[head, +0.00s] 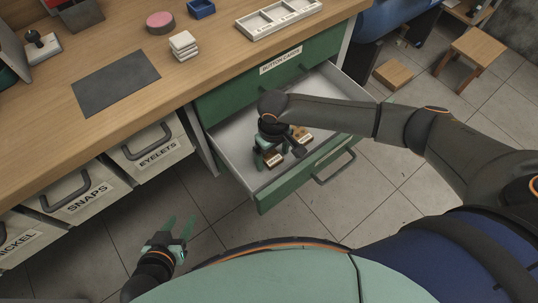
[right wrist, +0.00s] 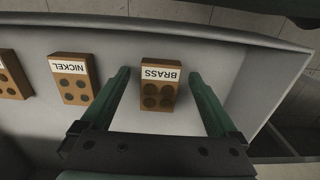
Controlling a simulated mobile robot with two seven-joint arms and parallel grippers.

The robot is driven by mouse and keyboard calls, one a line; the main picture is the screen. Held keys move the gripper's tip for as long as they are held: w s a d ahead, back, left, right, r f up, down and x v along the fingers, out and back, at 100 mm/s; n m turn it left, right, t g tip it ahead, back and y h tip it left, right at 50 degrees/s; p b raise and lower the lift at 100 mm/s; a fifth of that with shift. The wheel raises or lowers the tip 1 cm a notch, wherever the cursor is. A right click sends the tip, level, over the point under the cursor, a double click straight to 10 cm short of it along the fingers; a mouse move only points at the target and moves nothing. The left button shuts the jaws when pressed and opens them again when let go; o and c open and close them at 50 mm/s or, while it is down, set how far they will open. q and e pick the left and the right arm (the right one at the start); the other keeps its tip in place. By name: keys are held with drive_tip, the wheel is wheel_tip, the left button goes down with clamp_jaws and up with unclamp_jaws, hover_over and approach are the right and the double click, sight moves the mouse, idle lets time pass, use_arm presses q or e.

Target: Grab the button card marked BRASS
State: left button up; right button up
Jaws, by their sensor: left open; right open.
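The BRASS button card (right wrist: 160,85) is a tan block with dark round buttons and a white label that reads upside down in the right wrist view. It lies on the floor of the open drawer (right wrist: 215,40). My right gripper (right wrist: 160,76) is open, with one finger on each side of the BRASS card and a visible gap to each. In the head view my right gripper (head: 278,157) reaches down into the drawer and partly hides the cards. My left gripper (head: 177,230) is open and empty, over the floor in front of the bench.
The NICKEL card (right wrist: 73,78) lies left of the BRASS card, outside the fingers, with another card (right wrist: 12,80) further left. Drawer walls surround them. Bins labelled SNAPS (head: 88,200) and EYELETS (head: 158,155) sit under the bench (head: 120,50).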

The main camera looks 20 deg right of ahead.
drive_tip(key=c, duration=1.5)
